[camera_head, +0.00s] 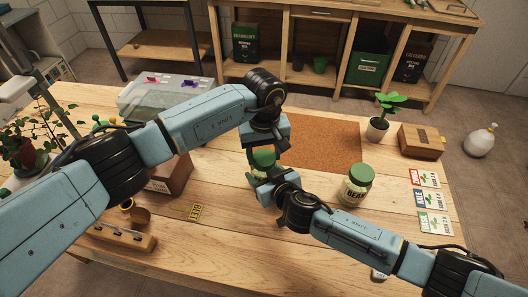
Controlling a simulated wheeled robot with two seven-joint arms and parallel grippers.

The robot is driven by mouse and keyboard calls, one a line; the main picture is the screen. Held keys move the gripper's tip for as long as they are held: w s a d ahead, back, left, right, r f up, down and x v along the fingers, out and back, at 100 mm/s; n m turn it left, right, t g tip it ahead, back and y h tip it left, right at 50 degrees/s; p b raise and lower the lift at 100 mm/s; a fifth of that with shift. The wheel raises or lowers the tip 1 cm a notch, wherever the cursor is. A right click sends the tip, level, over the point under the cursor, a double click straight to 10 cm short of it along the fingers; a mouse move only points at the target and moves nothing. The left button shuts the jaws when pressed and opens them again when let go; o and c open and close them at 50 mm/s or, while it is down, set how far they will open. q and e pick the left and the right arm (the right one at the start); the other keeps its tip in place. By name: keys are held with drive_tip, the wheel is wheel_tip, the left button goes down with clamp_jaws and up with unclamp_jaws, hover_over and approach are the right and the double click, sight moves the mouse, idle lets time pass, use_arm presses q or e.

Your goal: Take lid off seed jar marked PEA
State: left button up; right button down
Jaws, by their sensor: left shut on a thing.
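A jar with a green lid (263,158) stands near the middle of the table, mostly hidden between my two grippers. Its label is not visible, so I cannot read PEA on it. My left gripper (262,148) comes down from above and is shut on the green lid. My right gripper (262,184) is low at the jar's body, and its fingers are too hidden to tell whether they are shut on it. I cannot tell whether the lid is seated or raised. A second green-lidded jar (355,186), marked BEAN, stands upright to the right.
A brown cork mat (325,140) lies behind the jars. A potted seedling (378,128) and a wooden box (421,140) stand at the back right. Seed packets (430,200) lie at the right edge. A clear tray (155,95) is at the back left. A yellow tag (195,212) lies in front.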

use_arm(q)
drive_tip(key=n, duration=1.3)
drive_tip(key=o, duration=1.1)
drive_tip(key=shift+c, duration=0.2)
